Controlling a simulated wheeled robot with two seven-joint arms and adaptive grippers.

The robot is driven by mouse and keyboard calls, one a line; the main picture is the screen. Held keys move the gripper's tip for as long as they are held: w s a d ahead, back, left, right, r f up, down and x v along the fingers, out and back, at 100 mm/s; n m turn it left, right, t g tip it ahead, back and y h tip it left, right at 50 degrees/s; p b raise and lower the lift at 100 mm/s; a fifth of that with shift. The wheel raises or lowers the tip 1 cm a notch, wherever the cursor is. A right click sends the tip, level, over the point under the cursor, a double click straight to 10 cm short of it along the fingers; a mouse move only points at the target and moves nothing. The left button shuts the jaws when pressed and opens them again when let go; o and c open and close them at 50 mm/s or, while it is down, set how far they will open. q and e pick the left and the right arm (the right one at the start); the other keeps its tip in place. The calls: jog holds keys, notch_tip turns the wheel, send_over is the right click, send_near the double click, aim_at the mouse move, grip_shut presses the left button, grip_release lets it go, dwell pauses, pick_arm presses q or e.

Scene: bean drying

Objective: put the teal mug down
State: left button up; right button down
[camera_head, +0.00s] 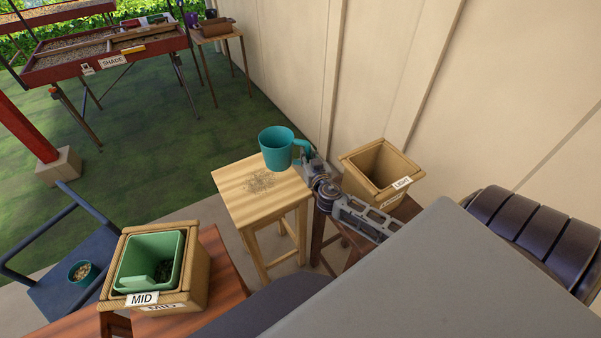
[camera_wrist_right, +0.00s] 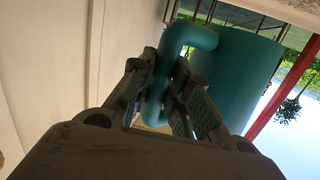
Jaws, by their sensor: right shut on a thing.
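The teal mug (camera_head: 276,149) is upright at the far edge of the small light wooden stool (camera_head: 233,184), in the head view. My right gripper (camera_head: 306,157) is shut on its handle from the right. In the right wrist view the mug (camera_wrist_right: 235,75) fills the upper right, with its handle between the fingers of the gripper (camera_wrist_right: 160,100). I cannot tell whether the mug's base touches the stool top. My left gripper is not in view.
A box labelled MID (camera_head: 193,275) holding a green bin (camera_head: 125,272) is front left. A blue chair (camera_head: 50,290) is at left.

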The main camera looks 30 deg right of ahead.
jog(key=shift+f, duration=2.2)
jog(key=shift+f, duration=1.85)
jog(key=shift+f+b, duration=0.15)
jog(key=shift+b, duration=0.3)
jog(key=c, duration=1.3)
grip_release()
jog(key=shift+c, duration=0.2)
jog(key=shift+v, duration=0.85)
jog(key=b+v, duration=0.2)
jog(key=v, duration=0.8)
